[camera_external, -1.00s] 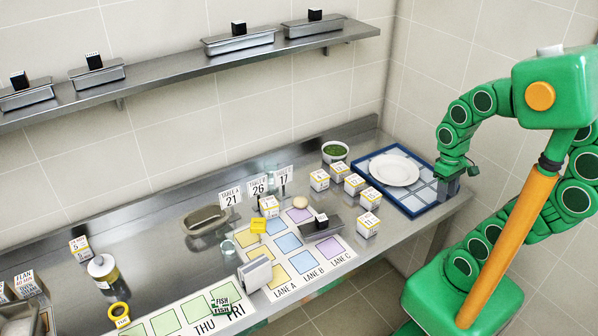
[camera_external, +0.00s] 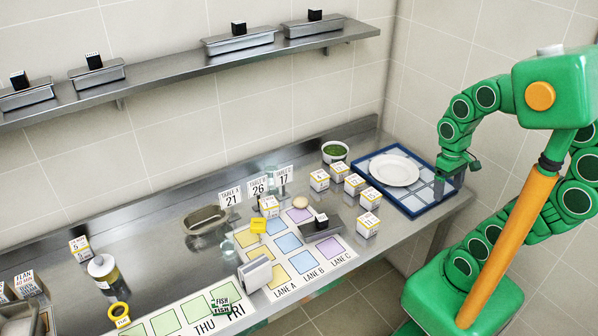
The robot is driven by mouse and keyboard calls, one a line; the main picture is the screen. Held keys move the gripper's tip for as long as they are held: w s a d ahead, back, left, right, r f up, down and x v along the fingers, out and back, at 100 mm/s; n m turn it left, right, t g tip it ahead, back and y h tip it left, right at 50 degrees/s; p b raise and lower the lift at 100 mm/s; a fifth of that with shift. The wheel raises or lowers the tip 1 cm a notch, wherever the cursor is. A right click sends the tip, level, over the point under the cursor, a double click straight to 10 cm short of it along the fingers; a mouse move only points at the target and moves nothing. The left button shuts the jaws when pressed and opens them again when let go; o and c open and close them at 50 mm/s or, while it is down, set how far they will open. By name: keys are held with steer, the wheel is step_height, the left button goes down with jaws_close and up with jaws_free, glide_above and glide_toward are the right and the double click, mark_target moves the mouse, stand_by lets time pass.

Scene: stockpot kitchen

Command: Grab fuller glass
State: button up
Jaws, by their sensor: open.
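A clear glass (camera_external: 272,178) stands partly hidden behind the table number cards near the back wall. How full it is cannot be told from here. My gripper (camera_external: 449,187) is open and points down at the right edge of the blue tray (camera_external: 421,212), far to the right of the glass. I cannot make out anything between its fingers.
The tray holds a white plate (camera_external: 394,170). Several small labelled boxes (camera_external: 368,225) stand left of it, with a green-filled bowl (camera_external: 334,152) behind. The number cards (camera_external: 231,196), a lane mat (camera_external: 335,262) and a metal dish (camera_external: 205,219) are further left. A shelf (camera_external: 160,80) runs above.

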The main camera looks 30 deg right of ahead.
steer(key=w+a+r+m+y, duration=0.2)
steer(key=w+a+m+y, duration=0.35)
steer(key=w, duration=0.85)
steer(key=w+a+r+m+t+y, duration=0.1)
steer(key=w+a+r+m+y, duration=0.15)
steer(key=w+a, duration=0.9)
steer(key=w+a+r+m+y, duration=0.3)
steer(key=w+a+m, duration=0.2)
steer(key=w, duration=1.2)
steer(key=w+f+m+t+y, duration=0.3)
steer(key=w+m, duration=0.4)
steer(key=w, duration=0.8)
glide_toward(271, 170)
steer(key=shift+h, duration=0.4)
steer(key=w, duration=0.1)
steer(key=w+f, duration=0.1)
steer(key=w+a, duration=0.1)
steer(key=shift+w+f, duration=0.35)
steer(key=shift+x, duration=1.35)
steer(key=a+f, duration=0.2)
steer(key=a, duration=0.1)
steer(key=shift+s+a+f, duration=0.15)
steer(key=shift+a, duration=0.15)
steer(key=shift+a+f, duration=0.2)
steer(key=shift+a, duration=0.3)
steer(key=c, duration=1.2)
